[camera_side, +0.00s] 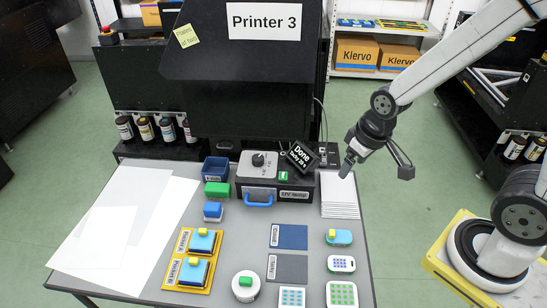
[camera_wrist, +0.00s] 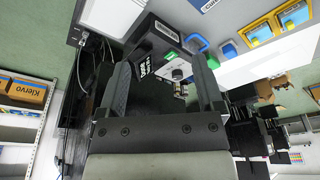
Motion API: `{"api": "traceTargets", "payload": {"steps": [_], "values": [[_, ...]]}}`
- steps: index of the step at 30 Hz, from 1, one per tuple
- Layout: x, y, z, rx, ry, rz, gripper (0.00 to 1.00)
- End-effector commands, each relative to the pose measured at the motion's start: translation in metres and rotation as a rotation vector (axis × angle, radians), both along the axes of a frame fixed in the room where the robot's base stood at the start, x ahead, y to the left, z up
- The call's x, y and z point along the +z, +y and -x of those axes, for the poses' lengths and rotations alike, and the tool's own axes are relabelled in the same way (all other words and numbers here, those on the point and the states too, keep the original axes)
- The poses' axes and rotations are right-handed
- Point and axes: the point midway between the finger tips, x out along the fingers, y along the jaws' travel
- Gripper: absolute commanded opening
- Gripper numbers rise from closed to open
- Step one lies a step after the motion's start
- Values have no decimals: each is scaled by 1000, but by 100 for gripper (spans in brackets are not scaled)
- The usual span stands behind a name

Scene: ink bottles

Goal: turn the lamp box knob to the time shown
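The lamp box (camera_side: 243,190) is a dark box at the back middle of the table, with a grey top panel, a blue drawer handle and a small green light. Its round black knob (camera_side: 258,160) sits on the panel; its pointer is too small to read. A tilted black display (camera_side: 301,156) beside it reads "Done" with a smaller line that I cannot read surely. My gripper (camera_side: 377,171) is open and empty, in the air to the right of the box. In the wrist view, the knob (camera_wrist: 178,73) and display (camera_wrist: 147,68) appear between my open fingers (camera_wrist: 160,70).
A dark printer (camera_side: 240,90) stands behind the box. A blue bin (camera_side: 216,168) and green block (camera_side: 217,188) are to its left, white sheets (camera_side: 339,195) to its right. Yellow trays (camera_side: 190,270) and coloured pads (camera_side: 289,237) lie in front. The air between gripper and box looks clear.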

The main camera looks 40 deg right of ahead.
Motion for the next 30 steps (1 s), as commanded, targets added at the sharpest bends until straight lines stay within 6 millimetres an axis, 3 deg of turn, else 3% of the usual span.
{"api": "traceTargets", "payload": {"steps": [5, 14, 30], "values": [[-1, 1, -33, 83, 9, 0, 90], [-13, 3, -113, 313, 14, -16, 90], [-67, 7, -242, 770, -75, -71, 90]]}}
